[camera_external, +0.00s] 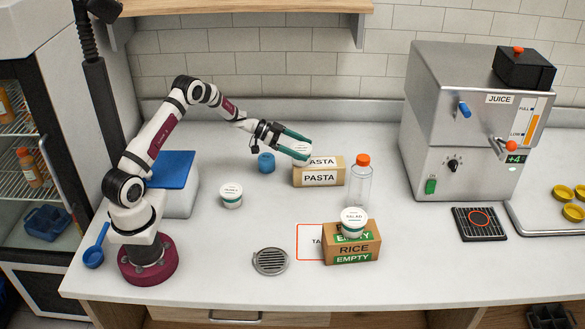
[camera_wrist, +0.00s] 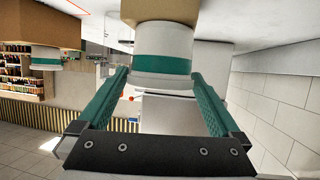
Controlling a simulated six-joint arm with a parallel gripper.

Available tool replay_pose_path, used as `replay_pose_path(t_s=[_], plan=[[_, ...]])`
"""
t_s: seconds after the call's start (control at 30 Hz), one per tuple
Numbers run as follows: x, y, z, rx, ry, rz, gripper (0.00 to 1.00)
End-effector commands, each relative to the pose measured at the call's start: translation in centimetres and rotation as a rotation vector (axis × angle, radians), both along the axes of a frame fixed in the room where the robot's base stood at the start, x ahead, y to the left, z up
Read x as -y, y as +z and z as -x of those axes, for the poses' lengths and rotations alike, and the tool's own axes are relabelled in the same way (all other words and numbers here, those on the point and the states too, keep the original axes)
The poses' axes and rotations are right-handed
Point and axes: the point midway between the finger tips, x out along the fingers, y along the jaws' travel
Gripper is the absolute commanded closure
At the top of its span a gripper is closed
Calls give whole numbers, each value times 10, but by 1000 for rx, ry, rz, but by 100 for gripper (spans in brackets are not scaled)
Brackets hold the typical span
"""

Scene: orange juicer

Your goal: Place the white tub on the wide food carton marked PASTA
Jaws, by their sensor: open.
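The white tub with a green band (camera_external: 302,148) is at the left part of the top of the wide PASTA carton (camera_external: 319,178). In the wrist view, which is upside down, the tub (camera_wrist: 163,50) appears to rest on the brown carton (camera_wrist: 165,10). My gripper (camera_external: 305,149) is open, with its green fingers on either side of the tub. In the wrist view my gripper (camera_wrist: 160,73) has its fingertips close to the tub's sides; I cannot tell whether they touch. The fingers partly hide the tub in the external view.
A second tub (camera_external: 231,195) stands on the counter, and a third (camera_external: 353,222) sits on the RICE carton (camera_external: 352,249). An orange-capped bottle (camera_external: 359,187) stands right of the PASTA carton. A blue cup (camera_external: 266,163) stands left of it. The juicer (camera_external: 465,130) is at right.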

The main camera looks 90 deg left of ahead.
Motion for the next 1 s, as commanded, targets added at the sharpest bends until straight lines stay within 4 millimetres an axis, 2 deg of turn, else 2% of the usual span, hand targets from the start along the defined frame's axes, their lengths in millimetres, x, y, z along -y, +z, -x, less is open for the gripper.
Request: replay_pose_path(t_s=[0.2, 0.4, 0.53, 0.67, 0.73, 0.77, 0.8, 0.87, 0.9, 0.93, 0.97, 1.0], plan=[[-10, 23, 55, 0, 7, 0, 0], [-16, 40, 95, 0, 4, 0, 0], [-17, 44, 105, 0, 3, 1, 0], [-12, 46, 104, -7, -11, 7, 0], [18, 57, 90, -51, -79, 39, 0], [42, 64, 82, -90, -129, 64, 0], [85, 75, 72, -167, -212, 103, 0], [167, 93, 70, -339, -352, 153, 0], [223, 102, 82, -486, -434, 165, 0], [264, 108, 99, -606, -484, 153, 0], [299, 113, 122, -732, -518, 122, 0], [336, 116, 159, -891, -532, 51, 0]])
